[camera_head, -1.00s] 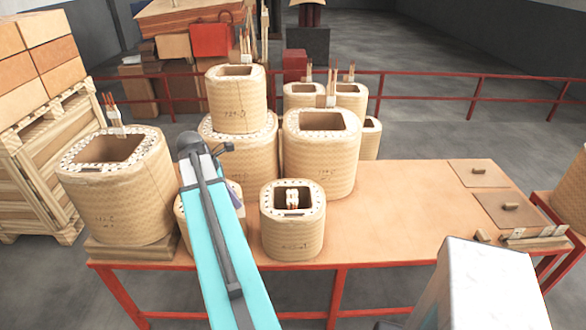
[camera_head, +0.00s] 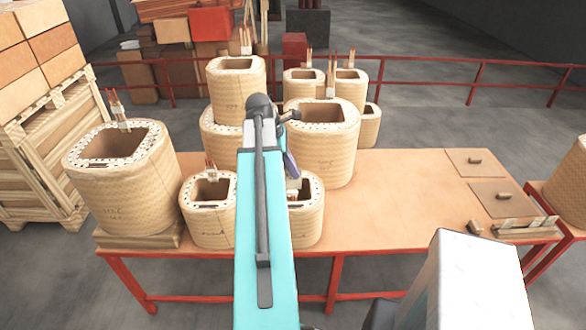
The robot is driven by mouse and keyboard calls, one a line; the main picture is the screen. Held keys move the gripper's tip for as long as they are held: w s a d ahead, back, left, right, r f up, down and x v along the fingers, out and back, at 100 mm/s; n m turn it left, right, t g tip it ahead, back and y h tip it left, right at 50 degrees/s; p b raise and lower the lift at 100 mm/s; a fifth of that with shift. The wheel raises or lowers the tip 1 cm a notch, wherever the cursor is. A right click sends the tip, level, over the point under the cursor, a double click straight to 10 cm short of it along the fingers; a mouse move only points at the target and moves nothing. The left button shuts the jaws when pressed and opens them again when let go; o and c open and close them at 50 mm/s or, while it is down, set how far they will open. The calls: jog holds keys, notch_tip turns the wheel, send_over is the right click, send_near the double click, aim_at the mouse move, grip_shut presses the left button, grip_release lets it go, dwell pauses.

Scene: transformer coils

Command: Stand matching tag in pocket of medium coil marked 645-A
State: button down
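Two smaller tan coils stand at the table's front. The left one (camera_head: 208,222) is open at the top, with brown leads and a white piece at its back rim. The right one (camera_head: 312,222) is largely hidden behind my teal arm, with a white piece showing near its opening. Their dark side markings are too small to read, so I cannot tell which is 645-A. Pale strips (camera_head: 525,226), possibly tags, lie at the table's right end. My gripper's fingers are hidden behind my arm, so I cannot see whether they hold a tag.
A large coil (camera_head: 125,185) stands on a wooden base at the left. A tall coil (camera_head: 325,150) and stacked coils (camera_head: 237,90) stand behind. Two flat panels with handles (camera_head: 476,162) lie at the right. The table (camera_head: 400,215) is clear in the middle right. A red rail (camera_head: 425,85) runs behind.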

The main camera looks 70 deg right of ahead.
aim_at(293, 187)
jog(key=shift+f, duration=0.2)
jog(key=shift+f+b, duration=3.6)
jog(key=shift+f, duration=0.3)
jog(key=shift+f+b, duration=0.3)
jog(key=shift+f, duration=1.7)
jog(key=shift+f, duration=0.1)
jog(key=c, duration=1.9)
grip_release()
jog(key=shift+c, duration=0.2)
jog(key=shift+w, duration=0.1)
